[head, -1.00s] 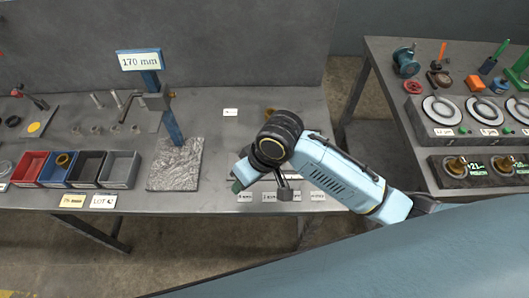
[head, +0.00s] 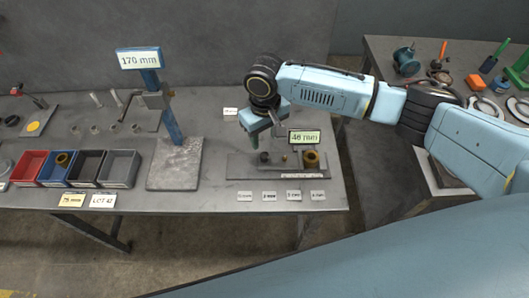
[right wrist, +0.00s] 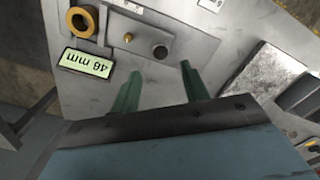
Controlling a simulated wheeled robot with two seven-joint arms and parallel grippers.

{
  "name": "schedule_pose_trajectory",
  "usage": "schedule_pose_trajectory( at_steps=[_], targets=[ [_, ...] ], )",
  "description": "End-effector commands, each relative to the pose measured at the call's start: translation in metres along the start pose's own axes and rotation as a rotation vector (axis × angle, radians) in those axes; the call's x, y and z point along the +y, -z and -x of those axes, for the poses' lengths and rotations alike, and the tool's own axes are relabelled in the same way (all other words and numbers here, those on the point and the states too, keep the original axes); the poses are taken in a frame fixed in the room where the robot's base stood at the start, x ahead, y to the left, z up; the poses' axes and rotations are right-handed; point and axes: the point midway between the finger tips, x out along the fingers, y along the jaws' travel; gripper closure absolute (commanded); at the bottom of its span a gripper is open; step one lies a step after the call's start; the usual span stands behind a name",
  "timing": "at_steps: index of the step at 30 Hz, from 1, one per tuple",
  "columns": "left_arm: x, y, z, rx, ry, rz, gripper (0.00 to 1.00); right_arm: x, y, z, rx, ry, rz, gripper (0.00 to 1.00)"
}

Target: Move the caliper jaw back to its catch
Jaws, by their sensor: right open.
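A grey plate (head: 240,170) on the bench carries a dark round peg (head: 264,157), a small brass knob (head: 284,156), a brass ring (head: 311,158) and a green display (head: 305,137) reading 46 mm. I cannot tell for sure which part is the caliper jaw or its catch. My right gripper (head: 265,136) is above the plate's left part. In the right wrist view its green fingers (right wrist: 161,70) are apart and empty, with the dark peg (right wrist: 161,52) just beyond the gap between their tips. My left gripper is not in view.
A blue post (head: 172,120) with a 170 mm sign (head: 139,60) stands on a stone base (head: 175,165) to the left. Several bins, including a red one (head: 28,165), stand further left. Small labels (head: 268,196) lie along the front edge. A second bench is at right.

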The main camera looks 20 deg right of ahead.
Motion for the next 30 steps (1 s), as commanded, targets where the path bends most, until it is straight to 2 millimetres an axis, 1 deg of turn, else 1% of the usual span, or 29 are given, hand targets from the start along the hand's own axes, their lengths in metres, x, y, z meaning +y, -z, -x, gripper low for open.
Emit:
schedule_pose_trajectory(
  at_steps=[1, 6, 9, 12, 17, 24, 25, 30],
  targets=[
    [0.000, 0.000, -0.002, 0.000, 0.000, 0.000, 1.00, 0.000, 0.000, -0.013, -0.003, 0.000, 0.000, 0.55],
    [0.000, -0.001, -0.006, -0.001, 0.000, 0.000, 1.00, -0.001, -0.001, -0.047, -0.003, 0.000, 0.000, 0.55],
    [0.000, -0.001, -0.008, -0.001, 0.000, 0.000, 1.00, -0.001, 0.000, -0.062, -0.001, 0.000, 0.002, 0.55],
    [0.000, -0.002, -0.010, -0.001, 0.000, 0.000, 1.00, -0.001, 0.000, -0.073, 0.000, 0.001, 0.002, 0.55],
    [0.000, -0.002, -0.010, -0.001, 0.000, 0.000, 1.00, -0.001, 0.000, -0.080, 0.001, 0.000, 0.002, 0.55],
    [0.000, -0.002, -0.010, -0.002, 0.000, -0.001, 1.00, -0.001, 0.000, -0.081, 0.001, 0.001, 0.003, 0.55],
    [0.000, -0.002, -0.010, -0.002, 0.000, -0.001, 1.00, -0.001, 0.000, -0.081, 0.001, 0.001, 0.003, 0.56],
    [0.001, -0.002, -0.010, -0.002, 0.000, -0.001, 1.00, -0.001, 0.000, -0.081, 0.001, 0.001, 0.003, 0.79]
  ],
)
